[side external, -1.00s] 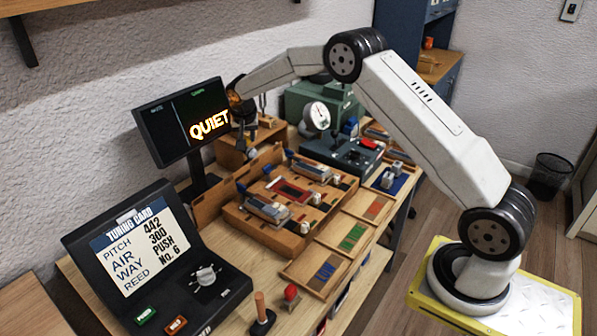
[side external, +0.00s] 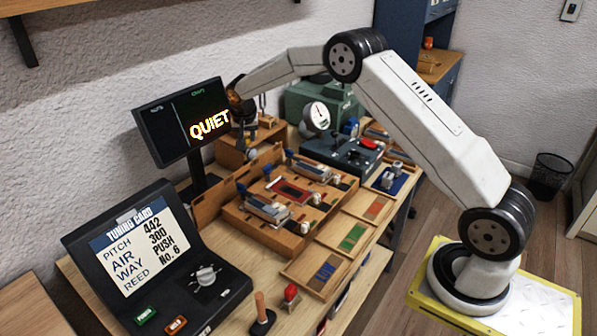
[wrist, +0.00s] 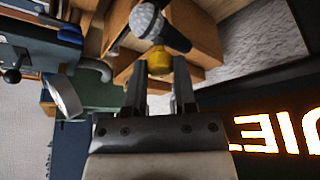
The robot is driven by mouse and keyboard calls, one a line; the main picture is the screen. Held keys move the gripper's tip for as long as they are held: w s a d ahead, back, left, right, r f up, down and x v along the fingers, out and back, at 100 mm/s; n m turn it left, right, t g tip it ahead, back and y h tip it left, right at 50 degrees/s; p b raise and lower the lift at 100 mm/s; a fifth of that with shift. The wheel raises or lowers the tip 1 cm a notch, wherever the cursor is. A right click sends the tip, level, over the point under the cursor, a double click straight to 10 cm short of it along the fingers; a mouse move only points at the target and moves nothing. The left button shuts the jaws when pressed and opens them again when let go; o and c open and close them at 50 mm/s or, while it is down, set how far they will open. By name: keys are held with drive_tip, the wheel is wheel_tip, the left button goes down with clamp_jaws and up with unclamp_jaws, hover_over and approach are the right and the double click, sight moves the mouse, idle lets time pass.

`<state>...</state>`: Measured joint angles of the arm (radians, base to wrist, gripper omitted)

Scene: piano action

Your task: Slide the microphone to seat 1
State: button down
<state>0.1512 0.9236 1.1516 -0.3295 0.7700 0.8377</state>
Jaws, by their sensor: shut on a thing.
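The microphone (wrist: 147,20) shows at the top of the wrist view, with a silver mesh head, a dark body and a yellow part (wrist: 158,60) below it. My gripper (wrist: 159,72) is shut on this yellow part, with one dark finger on each side. A wooden block or rail (wrist: 195,35) lies right behind the microphone. In the side view my gripper (side external: 246,128) points down at the wooden box (side external: 232,152) beside the monitor. The microphone is too small to make out clearly there. No seat number is readable.
A monitor (side external: 182,120) reading QUIET stands close to the left of my gripper. A wooden piano action tray (side external: 285,205) lies in front. A green machine with a gauge (side external: 317,116) stands to the right. A tuning card console (side external: 140,255) is at front left.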

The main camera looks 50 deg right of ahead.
idle(0.4)
drive_tip(key=a, duration=1)
drive_tip(key=shift+a, duration=0.3)
drive_tip(key=shift+c, duration=2.1)
unclamp_jaws()
drive_tip(key=shift+r, duration=0.15)
drive_tip(key=v, duration=0.7)
drive_tip(key=shift+r, duration=0.2)
drive_tip(key=shift+s, duration=0.25)
